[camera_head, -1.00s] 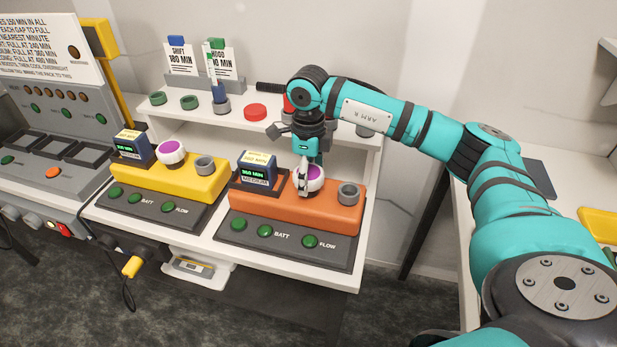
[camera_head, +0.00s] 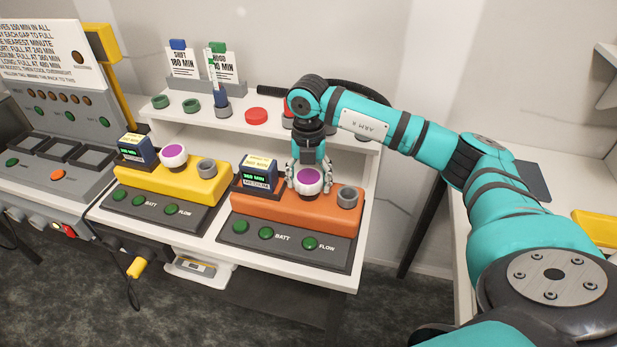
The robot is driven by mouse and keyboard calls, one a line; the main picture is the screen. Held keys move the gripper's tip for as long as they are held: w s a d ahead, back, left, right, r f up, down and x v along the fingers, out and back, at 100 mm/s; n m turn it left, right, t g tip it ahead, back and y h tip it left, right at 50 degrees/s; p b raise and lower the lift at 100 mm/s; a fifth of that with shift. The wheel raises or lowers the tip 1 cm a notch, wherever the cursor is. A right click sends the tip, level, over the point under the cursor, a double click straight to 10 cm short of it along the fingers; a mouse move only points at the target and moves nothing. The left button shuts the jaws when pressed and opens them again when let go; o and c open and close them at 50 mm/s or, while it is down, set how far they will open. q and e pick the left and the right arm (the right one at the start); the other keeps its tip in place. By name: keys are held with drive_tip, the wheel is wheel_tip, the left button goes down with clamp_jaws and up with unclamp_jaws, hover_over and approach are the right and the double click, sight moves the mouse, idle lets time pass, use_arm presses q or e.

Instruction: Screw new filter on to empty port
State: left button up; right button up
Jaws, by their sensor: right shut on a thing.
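My right gripper (camera_head: 309,186) points down over the orange unit (camera_head: 280,209) and is shut on a white filter with a purple top (camera_head: 307,179). A finger shows on each side of the filter. The filter sits upright at the unit's middle; its lower edge is partly hidden, so I cannot tell how far it is threaded. A grey ring-shaped port or cap (camera_head: 347,195) stands just right of it. The yellow unit (camera_head: 150,180) bears a similar white and purple filter (camera_head: 173,156) and a grey ring (camera_head: 206,167). My left gripper is not in view.
A dark battery pack with a lit display (camera_head: 257,175) stands left of the gripper. The shelf behind holds green rings (camera_head: 191,105), a red cap (camera_head: 256,116) and two cards. The yellow tray (camera_head: 597,228) is at the far right.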

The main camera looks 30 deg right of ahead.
drive_tip(key=m+p, duration=0.2)
drive_tip(key=m, duration=0.5)
drive_tip(key=shift+r, duration=0.15)
drive_tip(key=m+p, duration=0.1)
drive_tip(key=m, duration=0.2)
drive_tip(key=shift+m, duration=1.3)
drive_tip(key=o, duration=1.4)
drive_tip(key=shift+f, duration=0.2)
drive_tip(key=shift+c, duration=0.2)
